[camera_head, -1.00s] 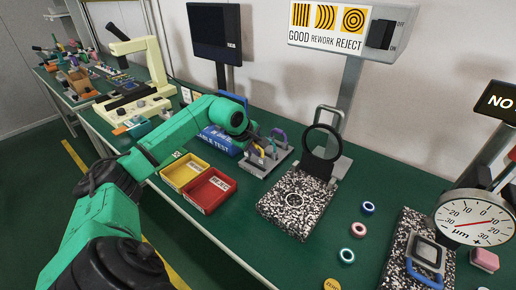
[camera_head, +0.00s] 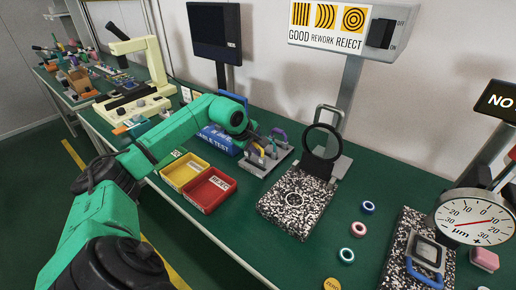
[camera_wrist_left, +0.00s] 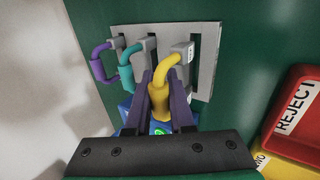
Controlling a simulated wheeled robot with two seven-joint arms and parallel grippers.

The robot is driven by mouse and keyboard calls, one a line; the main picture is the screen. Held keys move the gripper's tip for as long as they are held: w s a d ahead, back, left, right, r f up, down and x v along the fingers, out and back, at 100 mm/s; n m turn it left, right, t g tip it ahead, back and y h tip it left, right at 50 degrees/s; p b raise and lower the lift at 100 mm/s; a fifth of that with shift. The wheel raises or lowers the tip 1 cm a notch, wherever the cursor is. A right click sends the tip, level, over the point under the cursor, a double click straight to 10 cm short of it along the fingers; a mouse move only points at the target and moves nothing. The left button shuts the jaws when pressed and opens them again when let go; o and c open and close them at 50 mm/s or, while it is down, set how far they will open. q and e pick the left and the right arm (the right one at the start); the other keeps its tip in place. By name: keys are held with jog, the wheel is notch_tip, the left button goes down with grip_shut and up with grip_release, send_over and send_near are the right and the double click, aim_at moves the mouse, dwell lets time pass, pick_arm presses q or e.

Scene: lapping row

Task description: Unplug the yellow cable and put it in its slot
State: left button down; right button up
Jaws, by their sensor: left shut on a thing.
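The yellow cable (camera_wrist_left: 166,72) loops up in the left wrist view, its far end at a grey plug (camera_wrist_left: 184,56) on the light grey plate (camera_wrist_left: 208,62). My left gripper (camera_wrist_left: 162,102) is shut on the near, thick yellow end of the cable, one purple finger on each side. A teal cable (camera_wrist_left: 126,70) and a purple cable (camera_wrist_left: 98,62) sit beside it on the same plate. In the head view the plate (camera_head: 257,166) stands behind the trays, with my left gripper over it. Whether the yellow plug is fully seated, I cannot tell. My right gripper is out of view.
A yellow tray (camera_head: 166,177) and a red reject tray (camera_head: 206,207) lie in front of the plate. A blue cable test box (camera_head: 218,140) is beside it. A speckled block (camera_head: 291,222) with a black ring stands to the right.

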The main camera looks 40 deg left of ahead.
pick_arm(q)
jog(key=shift+f, duration=0.15)
jog(key=shift+f+b, duration=0.3)
jog(key=shift+b, duration=0.05)
jog(key=shift+f+b, duration=0.6)
jog(key=shift+f, duration=0.15)
jog(key=c, duration=0.8)
grip_release()
jog(key=shift+c, duration=0.2)
jog(key=shift+o, duration=0.7)
jog(key=shift+s, duration=0.15)
